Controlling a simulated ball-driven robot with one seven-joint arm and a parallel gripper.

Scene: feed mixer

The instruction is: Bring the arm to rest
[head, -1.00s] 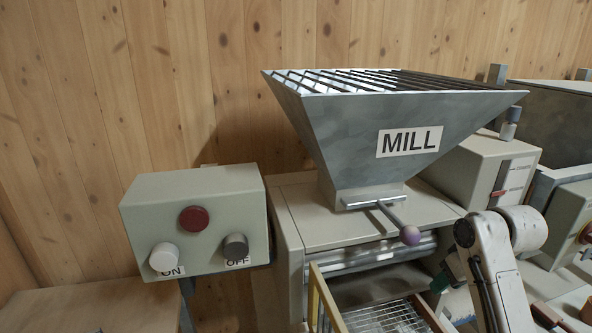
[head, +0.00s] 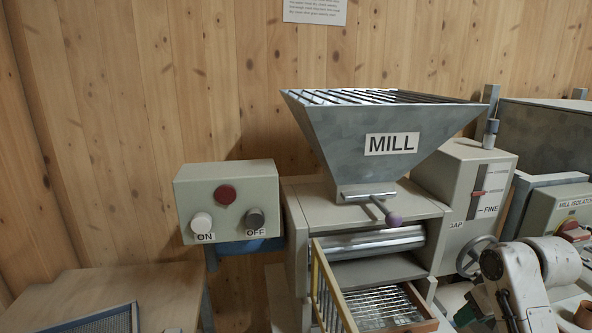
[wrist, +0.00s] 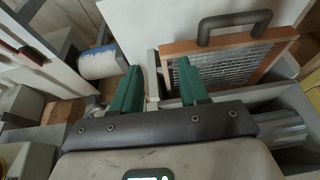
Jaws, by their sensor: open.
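My gripper (wrist: 158,90) shows in the wrist view with two green fingers spread apart and nothing between them. My white arm (head: 525,280) is at the lower right of the head view, in front of the mill. In the wrist view, a wood-framed mesh screen (wrist: 226,50) with a dark handle stands beyond the right finger.
The grey hopper marked MILL (head: 390,135) sits on the mill body. A control box (head: 228,200) with ON and OFF buttons is at left. A gap scale box (head: 462,190) and isolator box (head: 560,210) stand at right. A wooden table (head: 150,290) is at lower left.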

